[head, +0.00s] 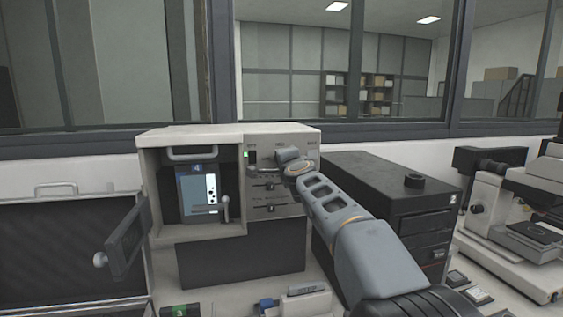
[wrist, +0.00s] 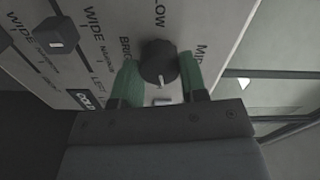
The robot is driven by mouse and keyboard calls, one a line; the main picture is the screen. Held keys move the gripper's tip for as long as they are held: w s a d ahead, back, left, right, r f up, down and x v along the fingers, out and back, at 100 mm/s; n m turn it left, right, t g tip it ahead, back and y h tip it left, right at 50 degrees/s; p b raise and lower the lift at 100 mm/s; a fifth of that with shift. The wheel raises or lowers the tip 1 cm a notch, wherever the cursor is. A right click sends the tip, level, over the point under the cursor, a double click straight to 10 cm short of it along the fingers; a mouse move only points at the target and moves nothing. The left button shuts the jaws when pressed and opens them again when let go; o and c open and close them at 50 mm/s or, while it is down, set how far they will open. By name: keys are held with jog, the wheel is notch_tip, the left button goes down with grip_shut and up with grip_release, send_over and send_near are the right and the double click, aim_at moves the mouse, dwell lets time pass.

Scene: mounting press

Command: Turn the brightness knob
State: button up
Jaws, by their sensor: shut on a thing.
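The brightness knob (wrist: 159,62) is a round black knob with a white pointer mark, on the pale control panel in the wrist view. The panel lettering beside it reads "BRIG", partly covered, with "LOW" and "MID" around the knob. My gripper (wrist: 160,80) has its two green fingers on either side of the knob, shut on it. In the head view my gripper (head: 290,162) reaches the upper part of the press's control panel (head: 290,196) and hides the knob there.
The press (head: 160,226) has an open compartment with a small door (head: 122,240) swung out at left. Another black knob (wrist: 55,36) sits nearby on the panel. A black box unit (head: 375,172) stands close at right, a microscope (head: 500,190) beyond it.

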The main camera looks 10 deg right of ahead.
jog(key=shift+m, duration=0.3)
dwell(0.4)
jog(key=o, duration=0.9)
jog(key=shift+s, duration=0.1)
jog(key=shift+s, duration=6.8)
